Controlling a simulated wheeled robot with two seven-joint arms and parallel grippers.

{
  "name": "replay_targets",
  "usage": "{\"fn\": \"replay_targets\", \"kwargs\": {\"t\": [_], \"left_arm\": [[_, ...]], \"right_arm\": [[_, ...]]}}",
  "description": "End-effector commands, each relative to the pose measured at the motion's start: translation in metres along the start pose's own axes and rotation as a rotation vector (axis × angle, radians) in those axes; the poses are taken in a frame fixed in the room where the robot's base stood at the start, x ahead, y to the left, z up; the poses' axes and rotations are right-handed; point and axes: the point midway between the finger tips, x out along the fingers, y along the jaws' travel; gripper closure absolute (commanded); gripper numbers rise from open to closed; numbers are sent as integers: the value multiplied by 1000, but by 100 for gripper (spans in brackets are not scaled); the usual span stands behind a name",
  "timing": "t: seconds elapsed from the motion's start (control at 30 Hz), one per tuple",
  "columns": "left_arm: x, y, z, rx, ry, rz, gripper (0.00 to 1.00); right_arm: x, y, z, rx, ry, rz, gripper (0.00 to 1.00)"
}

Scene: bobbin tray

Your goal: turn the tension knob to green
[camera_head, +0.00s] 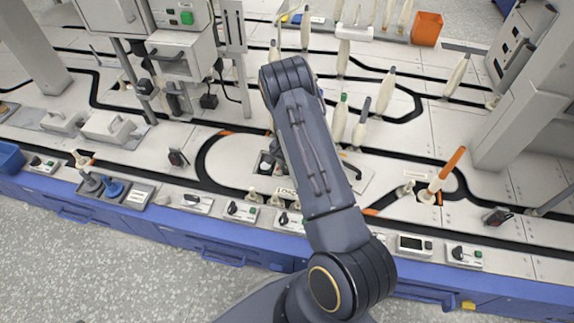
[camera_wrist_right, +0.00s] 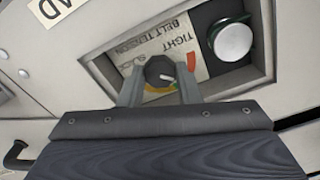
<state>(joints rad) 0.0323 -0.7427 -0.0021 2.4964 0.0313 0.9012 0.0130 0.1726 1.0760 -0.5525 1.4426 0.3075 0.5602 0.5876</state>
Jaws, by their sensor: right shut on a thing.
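The tension knob (camera_wrist_right: 158,68) is dark and round with a white pointer, set in a recessed panel marked BELT TENSION (camera_wrist_right: 131,45), which appears upside down in the right wrist view. My right gripper (camera_wrist_right: 160,74) is shut on the knob, one finger on each side. In the head view my right arm hides most of this gripper and the knob. My left gripper is not in view.
A white round button (camera_wrist_right: 232,41) on a dark base sits beside the knob in the same recess. Several bobbins, an orange rod (camera_head: 447,168) and an orange bin (camera_head: 427,28) stand on the table. Small switch boxes (camera_head: 241,211) line the front edge.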

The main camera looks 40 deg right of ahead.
Motion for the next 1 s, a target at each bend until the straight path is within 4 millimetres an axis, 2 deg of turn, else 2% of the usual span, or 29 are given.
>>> {"fn": "replay_targets", "kwargs": {"t": [0.5,1.0], "left_arm": [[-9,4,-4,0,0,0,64],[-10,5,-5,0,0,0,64]], "right_arm": [[-1,0,0,372,-1,1,92],[0,0,0,468,-1,1,92]]}}
